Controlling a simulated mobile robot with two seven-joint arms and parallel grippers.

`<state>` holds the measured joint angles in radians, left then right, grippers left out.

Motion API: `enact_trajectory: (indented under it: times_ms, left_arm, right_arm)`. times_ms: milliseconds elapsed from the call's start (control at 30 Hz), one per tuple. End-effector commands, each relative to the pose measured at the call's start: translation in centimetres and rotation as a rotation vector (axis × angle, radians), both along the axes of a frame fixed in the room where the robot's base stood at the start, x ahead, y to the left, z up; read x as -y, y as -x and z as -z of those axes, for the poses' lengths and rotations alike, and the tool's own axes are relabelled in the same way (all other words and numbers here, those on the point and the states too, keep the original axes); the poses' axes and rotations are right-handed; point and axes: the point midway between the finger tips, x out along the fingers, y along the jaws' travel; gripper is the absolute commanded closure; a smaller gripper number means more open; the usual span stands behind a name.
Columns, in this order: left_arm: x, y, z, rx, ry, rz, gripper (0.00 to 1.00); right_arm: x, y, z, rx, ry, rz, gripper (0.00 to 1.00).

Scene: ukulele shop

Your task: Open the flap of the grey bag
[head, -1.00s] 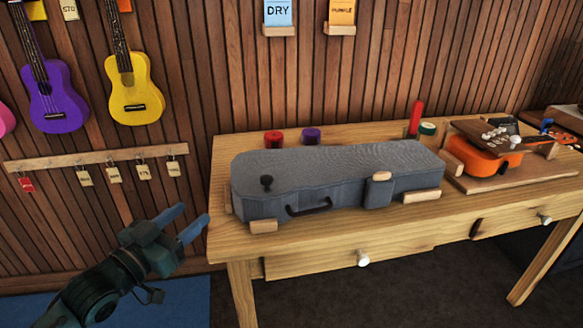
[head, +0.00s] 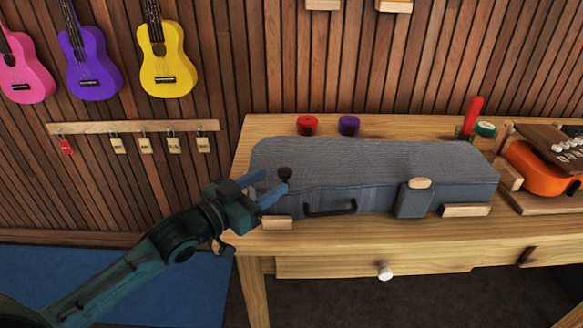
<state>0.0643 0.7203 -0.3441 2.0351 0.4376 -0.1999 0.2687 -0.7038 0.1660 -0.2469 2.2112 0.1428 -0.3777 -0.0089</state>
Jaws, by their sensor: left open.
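The grey bag (head: 370,165) lies closed on the wooden table, shaped like an instrument case. A dark knob (head: 285,173) stands on its left end, a dark handle (head: 330,209) is on its front, and a grey tab with a wooden toggle (head: 419,183) hangs over the front to the right. My left gripper (head: 268,184) is open at the bag's left end, its two blue fingers pointing toward the knob. The fingertips are close to the knob; I cannot tell whether they touch it. My right gripper is not in the view.
Wooden blocks (head: 466,210) sit against the bag's base. Red (head: 307,125) and purple (head: 348,125) round items stand behind it. An orange ukulele (head: 541,172) lies to the right. Ukuleles and a tag rail (head: 190,126) are on the wall. The table (head: 400,238) is clear along its front edge.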

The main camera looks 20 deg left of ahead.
Motion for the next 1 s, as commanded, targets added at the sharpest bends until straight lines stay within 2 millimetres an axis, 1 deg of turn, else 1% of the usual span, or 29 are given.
enact_trajectory:
  times_ms: [33, 200, 400, 567, 800, 867, 1000]
  left_arm:
    - [0.5, -1.0, -0.1, 0.003, 0.004, -0.001, 0.50]
    - [2.0, -3.8, -0.1, 0.002, 0.002, -0.001, 0.50]
    - [3.2, -5.9, -0.1, 0.001, 0.002, -0.001, 0.50]
    - [3.6, -6.5, 0.0, 0.001, 0.000, 0.000, 0.50]
    - [3.6, -6.6, 0.0, 0.000, 0.000, 0.000, 0.50]
    - [3.6, -6.6, 0.0, 0.000, 0.000, 0.000, 0.54]
    - [3.6, -6.6, 0.0, 0.000, 0.000, 0.000, 0.66]
  right_arm:
    - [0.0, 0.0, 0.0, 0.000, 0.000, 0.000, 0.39]
    - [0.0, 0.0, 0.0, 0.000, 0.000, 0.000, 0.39]
    - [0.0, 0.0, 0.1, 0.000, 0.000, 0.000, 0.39]
    - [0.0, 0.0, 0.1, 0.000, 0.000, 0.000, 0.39]
    - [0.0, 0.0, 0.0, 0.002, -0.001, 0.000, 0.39]
    - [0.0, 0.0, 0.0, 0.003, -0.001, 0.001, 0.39]
    - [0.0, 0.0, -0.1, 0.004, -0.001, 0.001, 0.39]
